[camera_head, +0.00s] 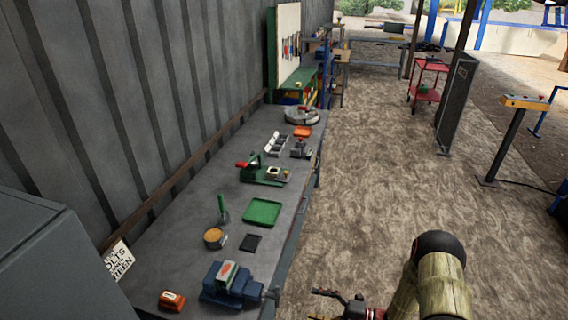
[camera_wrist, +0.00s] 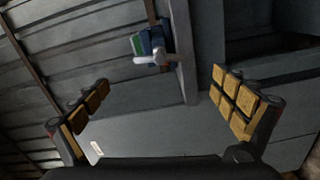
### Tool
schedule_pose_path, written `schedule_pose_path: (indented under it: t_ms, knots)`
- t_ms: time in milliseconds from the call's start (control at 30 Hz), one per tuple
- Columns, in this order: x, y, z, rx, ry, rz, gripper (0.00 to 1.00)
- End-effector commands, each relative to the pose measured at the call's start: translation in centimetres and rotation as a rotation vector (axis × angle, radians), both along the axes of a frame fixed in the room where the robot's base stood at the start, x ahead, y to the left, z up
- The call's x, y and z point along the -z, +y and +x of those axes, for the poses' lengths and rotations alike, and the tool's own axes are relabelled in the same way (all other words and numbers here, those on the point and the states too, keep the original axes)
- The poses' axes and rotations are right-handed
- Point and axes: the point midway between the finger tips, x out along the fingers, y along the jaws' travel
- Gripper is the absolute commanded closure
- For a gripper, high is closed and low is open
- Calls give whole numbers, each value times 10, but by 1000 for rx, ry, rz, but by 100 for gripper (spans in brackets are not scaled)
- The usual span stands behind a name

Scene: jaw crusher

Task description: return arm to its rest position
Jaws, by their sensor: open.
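My arm shows at the bottom right of the head view, folded close to my body, with my gripper (camera_head: 338,301) low beside the near end of the workbench (camera_head: 190,258). In the wrist view my gripper (camera_wrist: 165,110) has its two padded fingers spread wide apart. Nothing is between the fingers. A blue and green object with a pale handle (camera_wrist: 153,48) shows beyond the fingers, apart from them. In the head view the gripper is partly cut off by the lower edge.
On the bench are a blue vise (camera_head: 231,288), an orange box (camera_head: 172,301), a green tray (camera_head: 262,212) and a green press (camera_head: 263,172). A grey cabinet (camera_head: 50,260) stands at the left. The brown floor (camera_head: 370,180) right of the bench is clear up to a red cart (camera_head: 428,82).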

Motion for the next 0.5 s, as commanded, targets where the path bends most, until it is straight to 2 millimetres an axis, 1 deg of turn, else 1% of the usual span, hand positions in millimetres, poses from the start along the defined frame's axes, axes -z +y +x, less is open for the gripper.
schedule_pose_path:
  t_ms: [67, 167, 233, 267, 400, 500]
  knots:
    - [0, 0, 0, 0, -27, -10, 3]
    - [5, 0, -1, -5, -115, -62, 3]
    - [13, 3, -10, -41, -201, -120, 3]
    - [17, 6, -18, -65, -238, -143, 3]
    - [32, 18, -63, -205, -410, -234, 3]
    - [28, 20, -89, -320, -559, -293, 3]
